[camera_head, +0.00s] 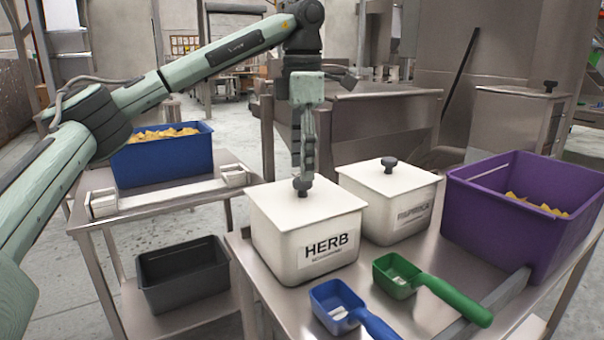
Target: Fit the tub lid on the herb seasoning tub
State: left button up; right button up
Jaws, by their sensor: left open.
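The herb seasoning tub (285,260) is a white box labelled HERB on the steel table. Its white tub lid (335,205) lies on top of it and looks level. My left gripper (303,184) points straight down over the lid, with its fingertips at the lid's dark knob. The fingers hide most of the knob, and they look seen edge-on, open. My right gripper is out of view.
A lidded paprika tub (410,221) stands right of the herb tub, and a purple crate (480,210) beyond it. A blue scoop (342,304) and a green scoop (405,275) lie in front. A blue crate (160,162) and a dark grey bin (185,277) are left.

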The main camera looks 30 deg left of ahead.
pick_arm(q)
notch_tip(320, 180, up, 9)
jog(key=p, duration=0.1)
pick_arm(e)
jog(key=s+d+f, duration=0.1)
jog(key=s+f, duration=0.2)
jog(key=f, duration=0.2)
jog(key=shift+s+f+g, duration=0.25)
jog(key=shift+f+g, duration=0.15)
